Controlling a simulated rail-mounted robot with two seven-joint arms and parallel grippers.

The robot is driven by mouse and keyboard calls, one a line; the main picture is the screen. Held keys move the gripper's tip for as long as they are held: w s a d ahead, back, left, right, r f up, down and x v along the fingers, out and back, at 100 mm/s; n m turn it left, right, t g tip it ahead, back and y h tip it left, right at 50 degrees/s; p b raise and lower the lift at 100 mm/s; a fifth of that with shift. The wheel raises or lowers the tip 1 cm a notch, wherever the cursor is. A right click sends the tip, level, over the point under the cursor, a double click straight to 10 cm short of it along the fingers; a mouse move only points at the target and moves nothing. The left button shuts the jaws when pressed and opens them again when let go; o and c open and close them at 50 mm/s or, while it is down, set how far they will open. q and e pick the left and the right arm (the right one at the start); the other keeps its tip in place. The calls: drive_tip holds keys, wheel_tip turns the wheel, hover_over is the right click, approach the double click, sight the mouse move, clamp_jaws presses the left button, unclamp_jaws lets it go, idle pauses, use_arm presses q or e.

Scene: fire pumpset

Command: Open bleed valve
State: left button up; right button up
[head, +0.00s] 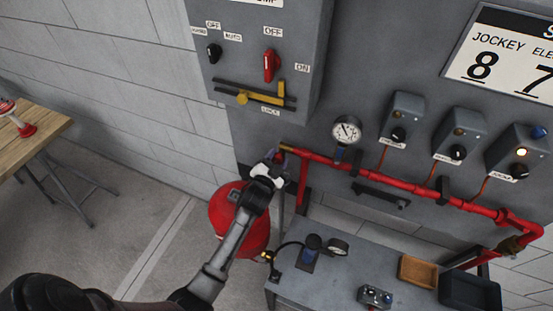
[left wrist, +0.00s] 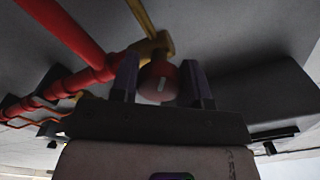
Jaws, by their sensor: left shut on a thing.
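My left gripper (head: 275,163) reaches up to the left end of the red pipe (head: 325,160) in the head view. In the left wrist view, the bleed valve's round red knob (left wrist: 158,82) sits between the two fingers of the left gripper (left wrist: 158,85), which is shut on it. A brass fitting (left wrist: 150,45) joins the knob to the red pipe. In the head view my gripper hides most of the knob. My right gripper is in neither view.
A pressure gauge (head: 346,130) stands on the pipe, right of my gripper. A red round tank (head: 238,215) is below, behind my arm. A grey bench (head: 335,285) holds a wooden tray (head: 418,270) and a dark bin (head: 470,290). A grey control cabinet (head: 262,55) hangs above.

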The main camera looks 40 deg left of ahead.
use_arm(q)
drive_tip(key=o, duration=0.9)
drive_tip(key=shift+s, duration=0.15)
drive_tip(key=b+v, duration=0.1)
drive_tip(key=v, duration=1.2)
drive_tip(key=shift+s+d, duration=0.1)
drive_tip(key=shift+s, duration=0.15)
